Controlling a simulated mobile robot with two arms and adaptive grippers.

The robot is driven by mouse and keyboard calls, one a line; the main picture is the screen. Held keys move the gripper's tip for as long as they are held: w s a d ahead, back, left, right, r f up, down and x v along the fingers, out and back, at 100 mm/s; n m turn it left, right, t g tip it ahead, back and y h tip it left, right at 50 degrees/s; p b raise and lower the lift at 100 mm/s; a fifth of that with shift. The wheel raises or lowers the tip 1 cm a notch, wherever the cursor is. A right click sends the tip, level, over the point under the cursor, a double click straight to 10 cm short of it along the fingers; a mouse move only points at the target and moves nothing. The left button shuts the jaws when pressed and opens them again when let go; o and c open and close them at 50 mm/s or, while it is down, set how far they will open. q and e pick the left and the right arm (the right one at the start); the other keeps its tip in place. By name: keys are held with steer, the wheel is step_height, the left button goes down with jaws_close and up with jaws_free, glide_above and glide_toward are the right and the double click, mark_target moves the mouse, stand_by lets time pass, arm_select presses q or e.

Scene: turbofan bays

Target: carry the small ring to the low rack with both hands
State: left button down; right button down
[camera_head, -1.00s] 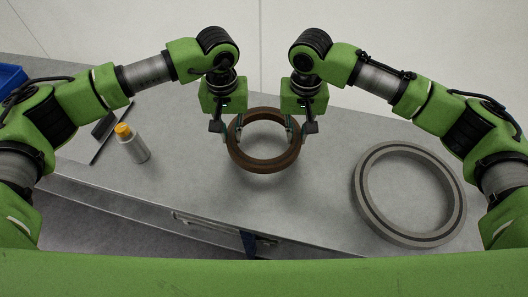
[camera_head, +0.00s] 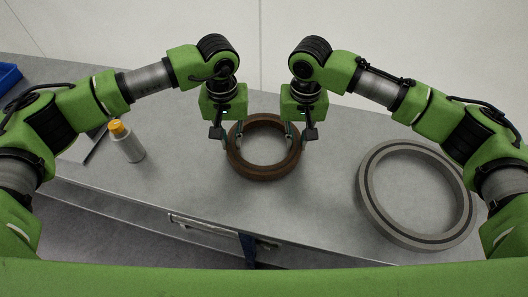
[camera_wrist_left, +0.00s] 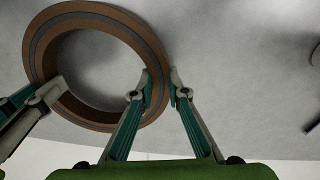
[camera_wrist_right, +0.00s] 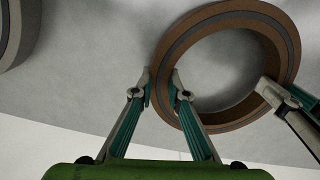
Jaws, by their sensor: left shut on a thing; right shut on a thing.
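The small ring (camera_head: 263,172) is brown with a grey band and lies flat, with its open middle showing the grey bench. My left gripper (camera_head: 226,138) is shut on its left side, one finger inside and one outside; this grip also shows in the left wrist view (camera_wrist_left: 160,88). My right gripper (camera_head: 300,135) is shut on its right side in the same way, seen in the right wrist view (camera_wrist_right: 162,88). I cannot tell whether the ring touches the bench. No low rack can be made out.
A large grey ring (camera_head: 371,205) lies on the bench (camera_head: 310,212) at the right. A grey bottle with an orange cap (camera_head: 127,145) stands at the left, beside a dark flat item. A blue bin (camera_head: 9,76) is at the far left. A pale wall stands behind.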

arm_select(q)
steer(key=shift+f+b, duration=0.5)
steer(key=shift+f, duration=0.2)
arm_select(e)
steer(key=shift+f, duration=0.7)
arm_select(q)
steer(key=c, duration=2)
jaws_free()
steer(key=shift+r, duration=0.15)
arm_select(e)
steer(key=c, duration=2)
jaws_free()
steer(key=shift+r, duration=0.15)
steer(key=shift+r, duration=0.15)
arm_select(q)
step_height(320, 180, up, 12)
steer(key=shift+f, duration=0.1)
arm_select(e)
step_height(320, 180, up, 12)
steer(key=shift+f, duration=0.15)
